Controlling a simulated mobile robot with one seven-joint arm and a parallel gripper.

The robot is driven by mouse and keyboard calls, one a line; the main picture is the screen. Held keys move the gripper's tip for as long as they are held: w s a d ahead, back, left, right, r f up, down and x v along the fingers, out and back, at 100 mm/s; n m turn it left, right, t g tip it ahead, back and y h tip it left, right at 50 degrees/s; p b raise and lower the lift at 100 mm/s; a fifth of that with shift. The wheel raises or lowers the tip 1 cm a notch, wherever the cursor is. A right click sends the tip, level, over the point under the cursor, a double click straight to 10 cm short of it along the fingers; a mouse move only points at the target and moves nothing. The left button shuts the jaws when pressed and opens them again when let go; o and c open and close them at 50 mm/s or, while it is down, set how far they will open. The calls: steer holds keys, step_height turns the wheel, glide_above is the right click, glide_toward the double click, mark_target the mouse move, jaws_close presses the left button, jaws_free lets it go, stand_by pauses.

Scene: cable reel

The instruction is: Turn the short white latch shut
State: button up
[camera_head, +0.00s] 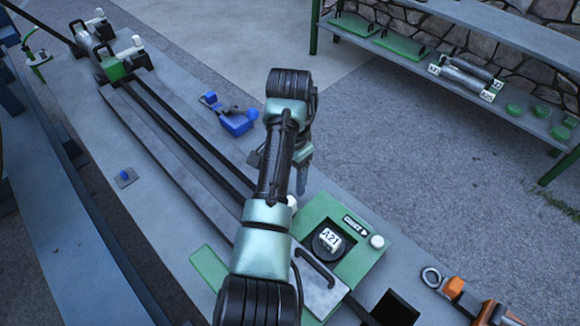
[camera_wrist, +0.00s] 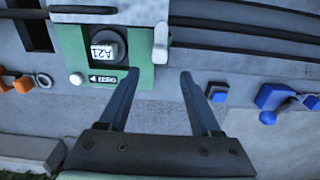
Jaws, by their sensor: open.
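The short white latch (camera_wrist: 160,42) sits at the edge of the green housing (camera_wrist: 72,40) in the wrist view. In the head view only a small white part (camera_head: 292,202) shows beside my arm, and the rest is hidden. My gripper (camera_wrist: 159,74) is open and empty. The latch lies just beyond the fingertips, roughly in line with the gap between them, and no contact shows. In the head view my gripper (camera_head: 301,160) is partly covered by my own arm, above the bench near the green housing (camera_head: 352,262).
The housing carries a black dial marked A21 (camera_head: 328,241) and a white knob (camera_head: 377,241). A blue clamp-like object (camera_head: 236,120) lies on the bench (camera_head: 180,75). An orange tool (camera_head: 470,302) lies at lower right. A shelf (camera_head: 440,75) stands at upper right.

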steer(key=shift+r, duration=1.7)
